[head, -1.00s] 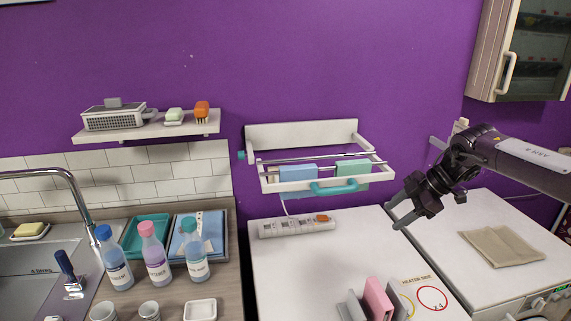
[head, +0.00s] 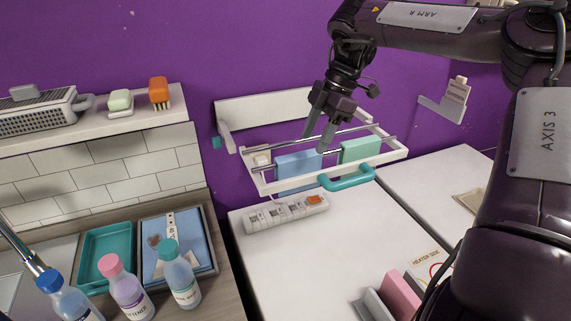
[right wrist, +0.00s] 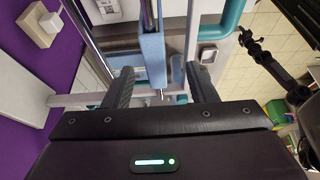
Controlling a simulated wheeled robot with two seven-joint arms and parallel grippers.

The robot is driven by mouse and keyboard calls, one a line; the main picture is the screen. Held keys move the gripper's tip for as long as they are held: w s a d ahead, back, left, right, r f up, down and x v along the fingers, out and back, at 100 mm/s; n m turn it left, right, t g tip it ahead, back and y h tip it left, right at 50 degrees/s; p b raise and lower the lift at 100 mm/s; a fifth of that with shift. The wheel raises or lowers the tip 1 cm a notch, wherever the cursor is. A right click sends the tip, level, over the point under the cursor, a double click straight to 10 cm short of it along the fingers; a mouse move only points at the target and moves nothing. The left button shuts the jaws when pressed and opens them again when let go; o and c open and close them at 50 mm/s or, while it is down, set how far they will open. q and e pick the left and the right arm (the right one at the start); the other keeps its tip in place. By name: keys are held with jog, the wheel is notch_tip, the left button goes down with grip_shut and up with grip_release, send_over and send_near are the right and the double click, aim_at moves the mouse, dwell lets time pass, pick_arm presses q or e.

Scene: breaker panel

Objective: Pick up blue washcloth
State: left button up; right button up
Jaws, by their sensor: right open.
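The blue washcloth (head: 297,172) hangs over a rail of the white wall rack (head: 262,182). A green cloth (head: 360,149) hangs to its right on the same rack. My right gripper (head: 316,143) is open and points down just above the blue washcloth. In the right wrist view the blue washcloth (right wrist: 152,58) lies between the lines of the two spread fingers (right wrist: 160,68), apart from both. My left gripper is not in view.
A teal handle (head: 347,178) runs along the rack's front. A power strip (head: 285,213) lies on the white top below. At left stand several bottles (head: 180,275), a teal tray (head: 108,252) and a shelf (head: 150,115). The white top's middle is clear.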

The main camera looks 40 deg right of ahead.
aim_at(304, 157)
jog(key=shift+w+a, duration=0.1)
jog(key=shift+w+f+b, duration=0.2)
jog(key=shift+f+b, duration=0.25)
jog(key=shift+f, duration=0.05)
jog(key=shift+w+f+b, duration=0.2)
jog(key=shift+f+b, duration=0.25)
jog(key=shift+f, duration=0.05)
jog(key=shift+s+f, duration=0.1)
jog(key=shift+s, duration=0.25)
jog(key=shift+f, duration=0.2)
jog(key=x, duration=0.2)
jog(key=p+x, duration=0.1)
jog(key=x, duration=0.1)
jog(key=p+x, duration=0.1)
jog(key=x, duration=0.1)
jog(key=shift+w+a, duration=0.3)
jog(key=shift+a, duration=0.15)
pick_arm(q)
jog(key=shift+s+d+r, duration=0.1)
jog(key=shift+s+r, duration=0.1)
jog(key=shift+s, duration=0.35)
pick_arm(e)
jog(key=shift+w+a+f, duration=0.15)
jog(key=shift+f, duration=0.35)
jog(key=c, duration=1.1)
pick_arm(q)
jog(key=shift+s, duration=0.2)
pick_arm(e)
jog(key=shift+o, duration=0.2)
